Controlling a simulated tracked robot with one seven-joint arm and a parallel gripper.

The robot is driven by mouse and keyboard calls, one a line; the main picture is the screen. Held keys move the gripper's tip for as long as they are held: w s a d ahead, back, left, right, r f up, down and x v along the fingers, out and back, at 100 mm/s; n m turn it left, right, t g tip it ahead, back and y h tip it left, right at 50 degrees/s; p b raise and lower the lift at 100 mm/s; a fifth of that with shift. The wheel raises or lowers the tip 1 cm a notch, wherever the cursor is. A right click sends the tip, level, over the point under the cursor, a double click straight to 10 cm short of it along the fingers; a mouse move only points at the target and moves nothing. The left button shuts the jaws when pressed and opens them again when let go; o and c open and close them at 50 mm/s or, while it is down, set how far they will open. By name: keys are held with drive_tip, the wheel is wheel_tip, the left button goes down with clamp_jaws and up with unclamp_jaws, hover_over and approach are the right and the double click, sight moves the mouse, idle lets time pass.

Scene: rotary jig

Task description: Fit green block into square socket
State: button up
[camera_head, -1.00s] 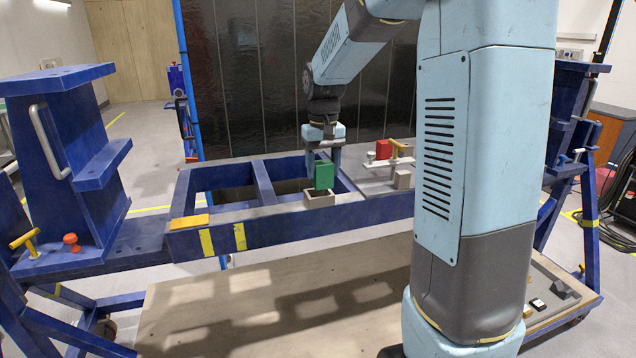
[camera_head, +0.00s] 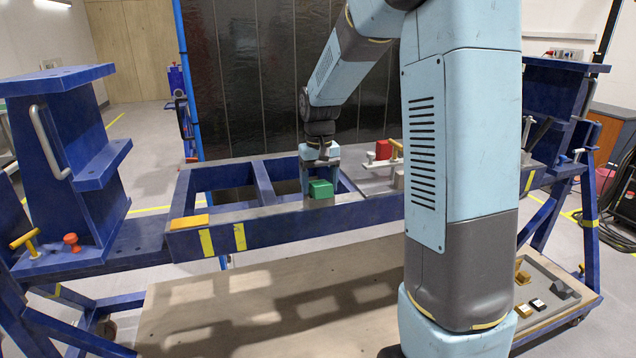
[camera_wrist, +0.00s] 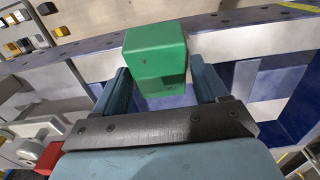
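The green block (camera_head: 320,189) is down at the pale grey square socket (camera_head: 319,203) on the front beam of the blue frame. The socket is not clearly visible there. How deep the block sits cannot be told.
A yellow pad (camera_head: 189,222) lies on the beam at left. Open bays of the blue frame lie behind the socket.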

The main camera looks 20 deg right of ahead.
drive_tip(key=shift+o, duration=0.6)
drive_tip(key=shift+r, duration=0.1)
